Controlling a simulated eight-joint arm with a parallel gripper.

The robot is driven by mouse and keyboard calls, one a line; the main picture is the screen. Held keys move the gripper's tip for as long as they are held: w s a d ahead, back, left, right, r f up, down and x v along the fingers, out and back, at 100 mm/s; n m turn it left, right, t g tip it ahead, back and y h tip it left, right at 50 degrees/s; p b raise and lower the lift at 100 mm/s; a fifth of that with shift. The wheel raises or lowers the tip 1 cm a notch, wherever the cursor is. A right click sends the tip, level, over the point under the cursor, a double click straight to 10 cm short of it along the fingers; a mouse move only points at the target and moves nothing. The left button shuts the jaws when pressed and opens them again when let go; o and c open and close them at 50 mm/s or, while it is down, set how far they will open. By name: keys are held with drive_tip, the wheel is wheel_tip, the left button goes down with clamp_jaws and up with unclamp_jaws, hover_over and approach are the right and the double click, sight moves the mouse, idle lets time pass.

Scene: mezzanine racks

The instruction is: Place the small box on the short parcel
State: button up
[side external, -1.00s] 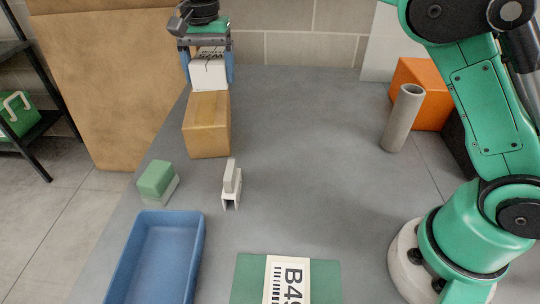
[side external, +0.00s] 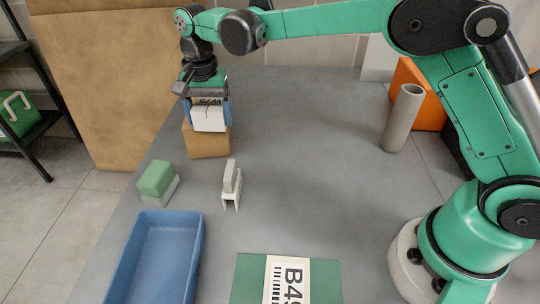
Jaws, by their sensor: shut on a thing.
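My gripper (side external: 207,110) has blue fingers on either side of a small white box (side external: 208,121) with dark print on its top, and is shut on it. The brown short parcel (side external: 206,144) stands on the grey table. The white box is in front of the parcel's top face in this view and hides most of it. Its lower edge overlaps the parcel's upper front edge. I cannot tell whether the two touch.
A blue tray (side external: 118,266), a green-and-grey block (side external: 156,178) and a pale clip-like piece (side external: 231,184) are nearer the camera. A grey tube (side external: 403,118) and an orange box (side external: 433,108) are at right. The table's middle is clear.

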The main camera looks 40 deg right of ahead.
sight(209, 107)
drive_tip(key=o, duration=1.2)
drive_tip(key=shift+f, duration=0.15)
wheel_tip(209, 107, up, 11)
drive_tip(key=shift+r, duration=0.15)
drive_tip(key=s+d+r+n+t, duration=0.2)
drive_tip(key=s+d+n+t, duration=0.25)
drive_tip(key=s+d, duration=0.25)
drive_tip(key=s+d+f+n+t, duration=0.1)
drive_tip(key=s+f, duration=0.1)
drive_tip(key=s, duration=0.1)
drive_tip(key=s+d+f+n, duration=0.1)
drive_tip(key=s+f+n, duration=0.1)
drive_tip(key=s+f, duration=0.1)
drive_tip(key=s+d+f+n+t, duration=0.1)
drive_tip(key=s+d+f, duration=0.1)
drive_tip(key=s+f, duration=0.1)
drive_tip(key=shift+s+f+n+t, duration=0.25)
drive_tip(key=shift+s+t, duration=0.1)
drive_tip(key=shift+s, duration=0.2)
